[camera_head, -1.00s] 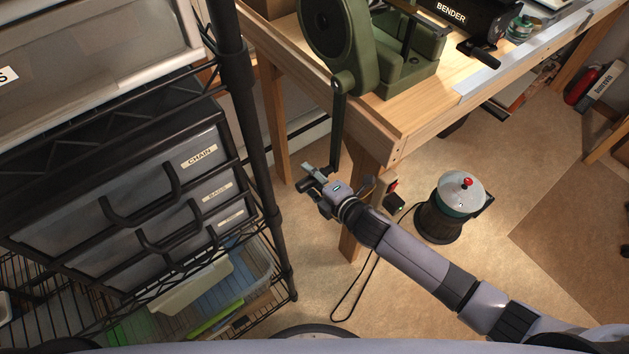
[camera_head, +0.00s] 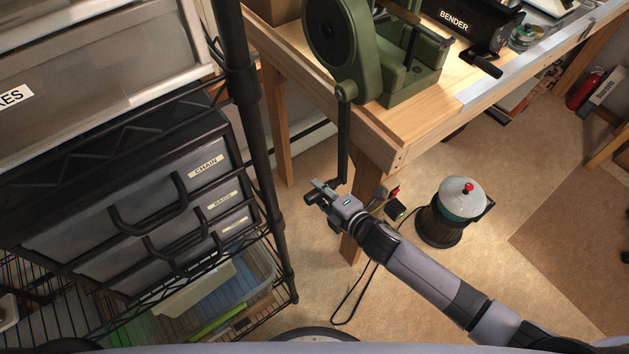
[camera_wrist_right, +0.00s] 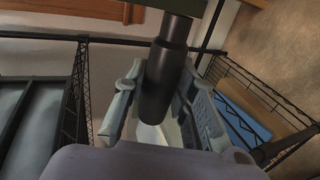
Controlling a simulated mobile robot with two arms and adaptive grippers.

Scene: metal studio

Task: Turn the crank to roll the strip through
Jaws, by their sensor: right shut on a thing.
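The green rolling machine (camera_head: 398,88) stands on the near-left corner of the wooden workbench (camera_head: 420,136). Its dark crank arm (camera_head: 344,140) hangs almost straight down from a green hub on its near side. My right gripper (camera_head: 322,191) is at the lower end of the crank, below the bench top. In the right wrist view, the black crank handle (camera_wrist_right: 165,85) lies between the fingers, and the gripper (camera_wrist_right: 165,110) is shut on it. A brown bar-like piece lies at the machine's top, cut by the picture edge; I cannot tell whether it is the strip. My left gripper is out of view.
A black wire shelf (camera_head: 262,150) with labelled drawers (camera_head: 140,200) stands close on the left. A bender (camera_head: 465,25) sits on the bench behind the machine. A round canister with a red knob (camera_head: 450,215) stands on the floor at right. A cable (camera_head: 362,290) lies on the floor.

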